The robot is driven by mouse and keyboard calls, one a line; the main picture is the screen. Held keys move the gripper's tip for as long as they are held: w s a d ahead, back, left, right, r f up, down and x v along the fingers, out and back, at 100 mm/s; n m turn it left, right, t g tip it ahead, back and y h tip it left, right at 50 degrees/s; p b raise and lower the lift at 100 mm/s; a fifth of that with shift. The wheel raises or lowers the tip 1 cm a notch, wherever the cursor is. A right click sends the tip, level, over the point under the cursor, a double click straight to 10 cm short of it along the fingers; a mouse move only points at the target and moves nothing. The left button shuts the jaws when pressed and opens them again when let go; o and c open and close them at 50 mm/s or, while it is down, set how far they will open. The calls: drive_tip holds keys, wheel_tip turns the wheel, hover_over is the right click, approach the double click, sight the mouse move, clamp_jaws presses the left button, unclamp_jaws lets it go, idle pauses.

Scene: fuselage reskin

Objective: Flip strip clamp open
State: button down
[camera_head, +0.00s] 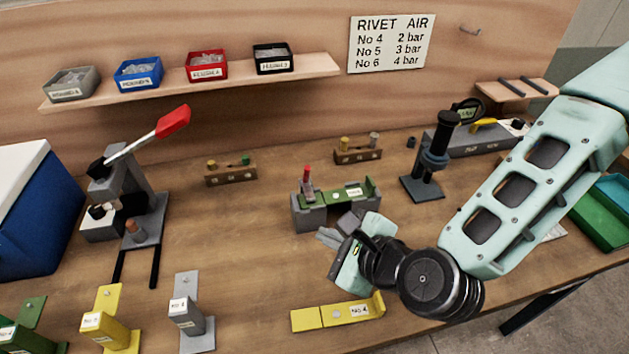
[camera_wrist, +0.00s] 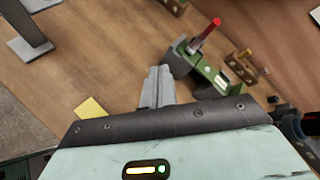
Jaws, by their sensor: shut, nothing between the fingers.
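The strip clamp has a red-tipped lever (camera_head: 307,178) that stands roughly upright at the left end of a grey fixture (camera_head: 310,218). A green strip (camera_head: 345,195) with a white label lies along the fixture. In the wrist view the red lever (camera_wrist: 208,33) and the green strip (camera_wrist: 215,77) show right of my fingers. My gripper (camera_head: 328,236) is shut and empty, just in front of the fixture, low over the bench. Its fingers (camera_wrist: 157,82) are together in the wrist view and look apart from the lever. My wrist hides part of the fixture's front right.
A yellow strip piece (camera_head: 340,314) lies at the bench's front edge. A lever press with a red handle (camera_head: 172,122) stands left, a black-handled tool (camera_head: 430,160) right. Small wooden blocks (camera_head: 231,174) with coloured pegs sit behind. The bench left of the fixture is clear.

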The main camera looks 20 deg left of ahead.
drive_tip(key=w+m+t, duration=0.1)
drive_tip(key=m, duration=0.2)
drive_tip(key=w+d+m+t+h, duration=0.1)
drive_tip(key=m, duration=0.2)
drive_tip(key=w+m+t, duration=0.1)
drive_tip(key=m, duration=0.3)
drive_tip(key=shift+w+d+r+t+h, duration=0.1)
drive_tip(key=shift+w+d+t+h, duration=0.1)
drive_tip(key=shift+d+t+h, duration=0.15)
drive_tip(key=shift+a, duration=0.15)
drive_tip(key=p, duration=0.5)
approach(308, 177)
drive_tip(key=x, duration=0.2)
drive_tip(key=f+x, duration=0.1)
drive_tip(key=x, duration=0.1)
drive_tip(key=shift+w+f, duration=0.1)
drive_tip(key=shift+w+a+p, duration=0.5)
drive_tip(key=shift+w+p, duration=0.05)
drive_tip(key=shift+w, duration=0.05)
